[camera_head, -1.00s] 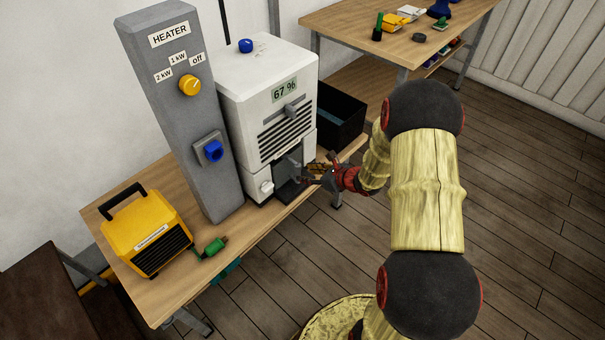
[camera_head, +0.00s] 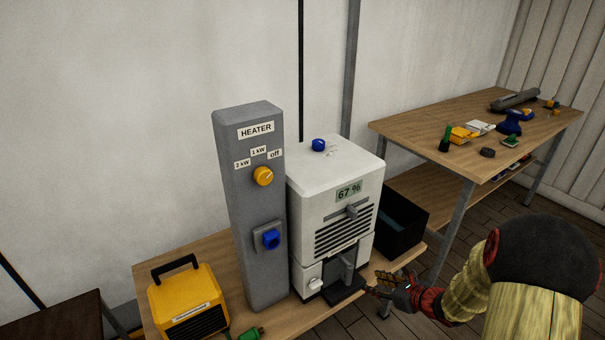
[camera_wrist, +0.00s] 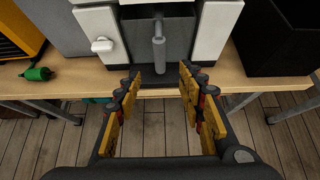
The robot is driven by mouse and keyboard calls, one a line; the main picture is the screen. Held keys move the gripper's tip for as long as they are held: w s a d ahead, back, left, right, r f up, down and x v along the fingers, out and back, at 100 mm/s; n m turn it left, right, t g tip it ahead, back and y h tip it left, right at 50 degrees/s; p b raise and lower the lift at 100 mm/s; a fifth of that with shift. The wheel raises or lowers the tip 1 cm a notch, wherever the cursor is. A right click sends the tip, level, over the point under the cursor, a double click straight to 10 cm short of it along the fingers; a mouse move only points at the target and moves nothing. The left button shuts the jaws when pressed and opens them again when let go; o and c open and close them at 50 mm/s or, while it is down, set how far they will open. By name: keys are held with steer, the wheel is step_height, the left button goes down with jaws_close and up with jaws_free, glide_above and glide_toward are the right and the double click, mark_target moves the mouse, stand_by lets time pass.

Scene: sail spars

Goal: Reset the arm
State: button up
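My gripper (camera_head: 386,286) is at the front of the white dehumidifier-like machine (camera_head: 333,220), near its lower opening. In the wrist view my gripper (camera_wrist: 160,90) is open, its two yellow-padded fingers wide apart with nothing between them. Ahead of the fingers, the opening of the white machine shows a grey upright handle (camera_wrist: 159,50); the fingers look apart from it. My arm comes in from the lower right in the head view.
A grey heater post (camera_head: 254,200) with a yellow knob and a yellow heater (camera_head: 187,303) stand left on the table. A black bin (camera_head: 402,222) is right of the machine. A second table (camera_head: 420,130) with tools stands behind. Floor is free in front.

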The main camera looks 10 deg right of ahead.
steer(key=s+a+r+n+g+y, duration=0.1)
steer(key=s+a+r+n+g, duration=0.3)
steer(key=s+a+n, duration=0.35)
steer(key=s+a+r+n+g+y, duration=0.1)
steer(key=s+a+r+n+g, duration=0.3)
steer(key=s+n, duration=0.5)
steer(key=s+a+r+n+t+h+p, duration=0.1)
steer(key=s+a+r+n+h, duration=0.1)
steer(key=r+n, duration=0.3)
steer(key=s+a+r+n+t+h+p, duration=0.1)
steer(key=r+n, duration=0.4)
steer(key=r, duration=0.5)
steer(key=s+a+r+n+t+h+p, duration=0.1)
steer(key=s+a+r+n+h, duration=0.1)
steer(key=r, duration=0.5)
steer(key=s+a+n, duration=0.1)
steer(key=s+n, duration=0.1)
steer(key=n, duration=0.1)
steer(key=shift+s+a+r+h, duration=0.2)
steer(key=shift+s+h, duration=0.1)
steer(key=shift+h, duration=0.1)
